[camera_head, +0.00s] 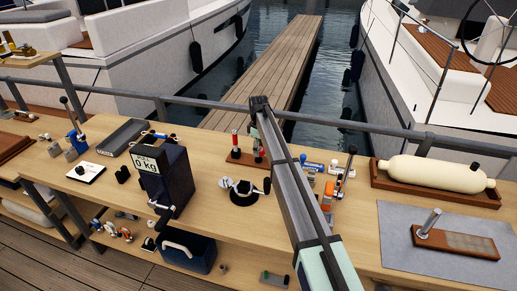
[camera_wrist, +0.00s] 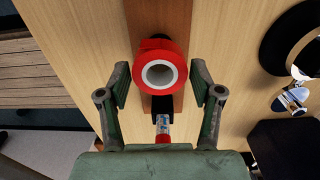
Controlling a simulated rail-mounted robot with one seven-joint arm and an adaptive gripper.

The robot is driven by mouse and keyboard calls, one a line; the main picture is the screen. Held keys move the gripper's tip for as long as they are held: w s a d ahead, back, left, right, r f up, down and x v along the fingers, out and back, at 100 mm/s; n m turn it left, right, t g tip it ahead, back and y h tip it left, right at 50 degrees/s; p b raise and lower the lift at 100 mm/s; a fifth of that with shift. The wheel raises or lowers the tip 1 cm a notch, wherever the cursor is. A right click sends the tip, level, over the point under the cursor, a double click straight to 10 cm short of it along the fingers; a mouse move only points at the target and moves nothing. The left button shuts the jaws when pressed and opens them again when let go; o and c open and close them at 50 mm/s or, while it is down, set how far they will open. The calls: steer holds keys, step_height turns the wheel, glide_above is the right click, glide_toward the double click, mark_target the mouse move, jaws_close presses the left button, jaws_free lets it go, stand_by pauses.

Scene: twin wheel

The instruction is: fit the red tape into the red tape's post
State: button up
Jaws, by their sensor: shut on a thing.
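The red tape (camera_wrist: 141,58), a red roll with a pale core, is between the two fingers of my gripper (camera_wrist: 160,82) in the wrist view. My gripper is shut on it, with a finger at each side. Below the roll lies a brown wooden board (camera_wrist: 172,18), which also shows in the head view (camera_head: 236,160). Red-and-black upright pieces (camera_head: 235,142) stand on this board. In the wrist view a small piece with a red end (camera_wrist: 163,136) shows below the roll. I cannot tell which upright is the red tape's post.
A dark scale box (camera_head: 172,182) reading 0 KG stands left of the board. A black round item (camera_head: 243,194) lies in front of it. Blue, white and orange tools (camera_head: 330,185) stand just right of my arm. A cream cylinder (camera_head: 433,173) lies in a tray at the right.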

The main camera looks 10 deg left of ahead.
steer(key=shift+f+b, duration=0.6)
steer(key=shift+f, duration=1.15)
steer(key=o, duration=1.2)
step_height(320, 180, up, 12)
